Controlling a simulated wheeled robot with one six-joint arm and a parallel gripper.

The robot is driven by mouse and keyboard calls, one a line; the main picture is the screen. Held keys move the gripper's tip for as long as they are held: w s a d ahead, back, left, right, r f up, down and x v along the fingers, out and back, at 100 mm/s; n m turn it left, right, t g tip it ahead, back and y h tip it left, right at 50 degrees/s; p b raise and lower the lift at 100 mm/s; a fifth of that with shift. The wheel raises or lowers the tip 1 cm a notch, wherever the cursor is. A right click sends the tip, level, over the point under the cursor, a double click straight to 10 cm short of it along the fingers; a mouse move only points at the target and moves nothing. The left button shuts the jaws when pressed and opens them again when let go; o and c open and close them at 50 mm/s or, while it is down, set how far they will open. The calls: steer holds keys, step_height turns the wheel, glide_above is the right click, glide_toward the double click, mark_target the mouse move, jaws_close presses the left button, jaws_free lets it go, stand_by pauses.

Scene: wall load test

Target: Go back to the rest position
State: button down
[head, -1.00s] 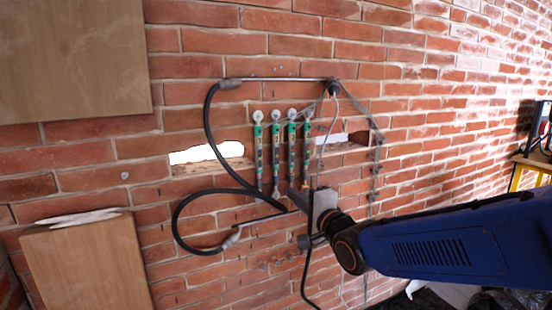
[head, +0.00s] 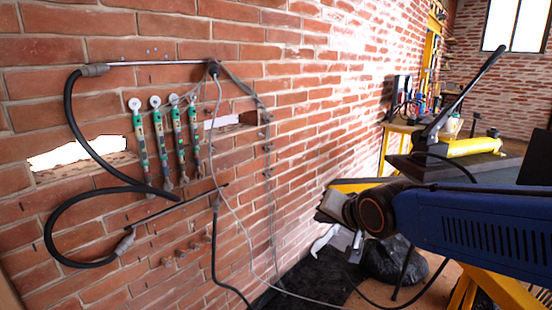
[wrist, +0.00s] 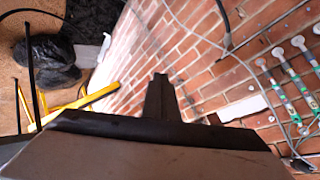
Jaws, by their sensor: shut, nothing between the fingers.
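My gripper (head: 325,212) is at the end of my blue arm in the head view, at the right of the wall fittings and apart from them. In the wrist view its dark fingers (wrist: 160,98) point toward the brick wall, shut with nothing between them. Several green gauges (head: 168,140) hang on the brick wall (head: 280,120) at left. A black hose (head: 72,130) loops around them. The gauges also show at the right of the wrist view (wrist: 290,78).
A yellow-legged workbench (head: 460,165) carries a yellow tool (head: 475,146) at right. Black plastic bags (head: 390,258) lie on the floor below my gripper. Thin cables (head: 240,235) hang from the wall. A bright hole (head: 75,152) opens in the bricks at left.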

steer(key=s+d+f+n+g+h, duration=0.2)
steer(key=s+d+f, duration=0.2)
steer(key=s+d, duration=0.4)
steer(key=s+d+f+n+g+h, duration=0.1)
steer(key=s+d+f+n+g, duration=0.1)
steer(key=s+d+f, duration=0.3)
steer(key=s+d+g, duration=0.1)
steer(key=s+d, duration=0.3)
steer(key=s, duration=0.6)
steer(key=shift+g+h, duration=0.3)
steer(key=shift+h, duration=0.1)
